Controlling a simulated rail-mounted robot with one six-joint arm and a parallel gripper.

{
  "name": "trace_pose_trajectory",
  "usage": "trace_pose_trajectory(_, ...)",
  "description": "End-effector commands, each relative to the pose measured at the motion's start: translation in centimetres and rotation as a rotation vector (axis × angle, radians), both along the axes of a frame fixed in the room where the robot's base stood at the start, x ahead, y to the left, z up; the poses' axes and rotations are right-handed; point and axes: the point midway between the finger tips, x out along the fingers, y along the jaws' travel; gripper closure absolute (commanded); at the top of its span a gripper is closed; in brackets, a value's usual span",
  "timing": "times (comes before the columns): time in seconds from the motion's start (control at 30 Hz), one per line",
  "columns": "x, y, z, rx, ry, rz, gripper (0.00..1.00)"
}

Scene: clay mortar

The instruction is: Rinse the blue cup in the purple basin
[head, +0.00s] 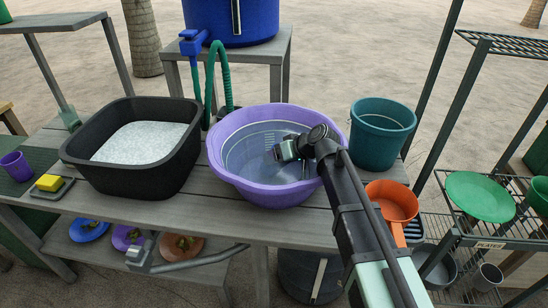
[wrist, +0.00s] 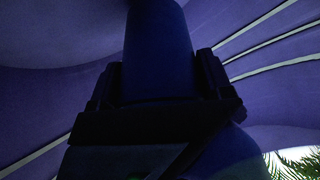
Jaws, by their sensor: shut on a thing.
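The purple basin (head: 232,186) stands on the grey slatted bench, with what looks like clear greyish water inside. My arm reaches into it from the lower right, and my gripper (head: 283,150) is low inside the bowl, right of its middle. In the wrist view, my gripper (wrist: 158,85) is shut on the blue cup (wrist: 158,45), which looks dark in shadow between the two fingers. The basin's purple wall (wrist: 60,60) surrounds it there. In the head view I cannot make out the cup; whether it touches the basin is unclear.
A black tub (head: 95,170) with white foamy contents stands left of the basin. A teal bucket (head: 382,135) and an orange pan (head: 391,203) are to the right. A blue tap with a green hose (head: 223,75) rises behind. A yellow sponge (head: 49,182) lies far left.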

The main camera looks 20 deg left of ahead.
Motion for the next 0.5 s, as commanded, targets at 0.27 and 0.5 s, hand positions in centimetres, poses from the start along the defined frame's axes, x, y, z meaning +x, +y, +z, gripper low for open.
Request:
trace_pose_trajectory(0.27, 0.2, -1.1, -0.1, -0.005, -0.003, 0.001, 0.51)
trace_pose_trajectory(0.5, -0.2, 0.6, -0.1, -0.004, -0.002, 0.003, 0.51)
